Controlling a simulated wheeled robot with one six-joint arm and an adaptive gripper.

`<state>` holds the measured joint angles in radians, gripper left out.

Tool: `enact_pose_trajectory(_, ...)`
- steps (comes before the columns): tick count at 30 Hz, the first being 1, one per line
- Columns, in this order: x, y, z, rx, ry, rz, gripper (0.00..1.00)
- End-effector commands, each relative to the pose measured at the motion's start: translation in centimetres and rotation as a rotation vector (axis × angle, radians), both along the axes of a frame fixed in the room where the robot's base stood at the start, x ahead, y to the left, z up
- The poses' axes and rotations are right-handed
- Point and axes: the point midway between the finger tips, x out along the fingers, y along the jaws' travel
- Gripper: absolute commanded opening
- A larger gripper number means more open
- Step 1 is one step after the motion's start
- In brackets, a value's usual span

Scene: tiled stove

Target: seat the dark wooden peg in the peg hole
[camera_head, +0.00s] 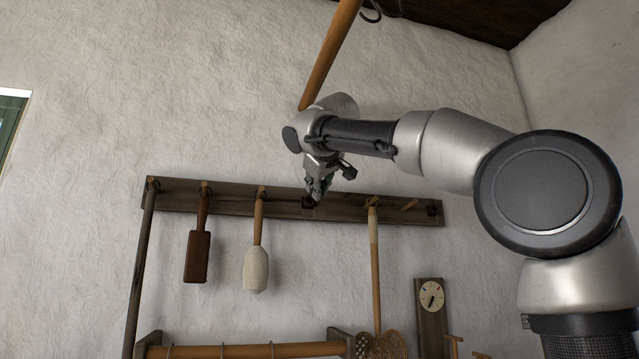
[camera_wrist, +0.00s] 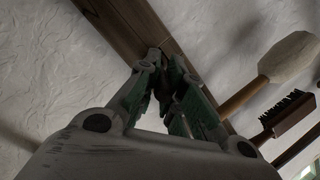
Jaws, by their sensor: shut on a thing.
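My gripper (camera_head: 317,190) is at the long dark wooden rail (camera_head: 230,199) on the wall, its fingertips pointing down at the rail's middle. It is shut on the dark wooden peg, which is mostly hidden between the fingers; a dark piece shows between them in the wrist view (camera_wrist: 164,84). A dark square patch (camera_head: 308,203) shows on the rail at the fingertips. The peg hole itself is not clearly visible, and I cannot tell whether the peg is in it.
Left of my gripper a dark brush (camera_head: 198,256) and a pale-headed tool (camera_head: 256,268) hang from the rail. A wooden pole (camera_head: 330,55) slants above my wrist.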

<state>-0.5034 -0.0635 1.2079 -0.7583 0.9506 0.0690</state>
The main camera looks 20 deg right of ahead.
Motion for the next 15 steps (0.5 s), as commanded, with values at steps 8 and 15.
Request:
enact_pose_trajectory(8, 1.12, -0.01, -0.14, 0.000, -0.001, 0.001, 0.00)
enact_pose_trajectory(15, 1.15, -0.01, -0.16, 0.000, -0.001, 0.001, 0.00)
